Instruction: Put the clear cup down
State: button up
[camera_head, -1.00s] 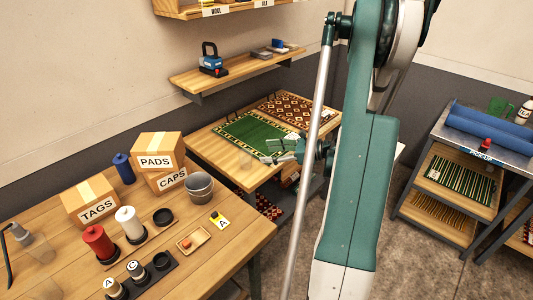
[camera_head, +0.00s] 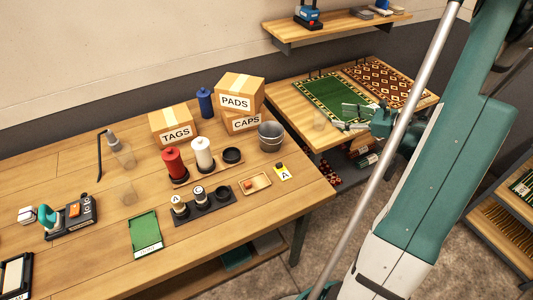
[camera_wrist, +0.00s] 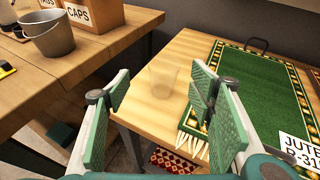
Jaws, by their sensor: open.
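A clear cup (camera_wrist: 163,78) stands upright on the wooden rug table (camera_wrist: 180,52), near its left edge and beside the green rug. It shows faintly in the head view (camera_head: 320,119). My gripper (camera_wrist: 160,84) is open, its two green fingers spread to either side of the cup in the wrist view. The cup appears just past or between the fingertips, with visible gaps on both sides. In the head view my gripper (camera_head: 345,121) is low over the rug table, just right of the cup.
A green rug (camera_head: 333,97) and a patterned rug (camera_head: 385,82) lie on the rug table. The near workbench (camera_head: 85,170) holds boxes, a metal bucket (camera_head: 271,136), spools and two other clear vessels. A gap separates the two tables. A shelf (camera_head: 345,32) hangs behind.

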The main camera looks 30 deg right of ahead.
jog(key=w+a+r+n+g+h, duration=0.1)
jog(key=a+r+n+g, duration=0.35)
jog(key=a, duration=0.95)
jog(key=w+a+r+n+g+h, duration=0.1)
jog(key=a+r+n, duration=0.6)
jog(key=a, duration=0.7)
jog(key=s+a+r+n+h, duration=0.2)
jog(key=s+a+n, duration=0.7)
jog(key=s+a+r+n+h, duration=0.2)
jog(key=s+a+n, duration=0.7)
jog(key=n, duration=0.1)
jog(key=shift+s+a, duration=0.25)
jog(key=shift+s, duration=0.05)
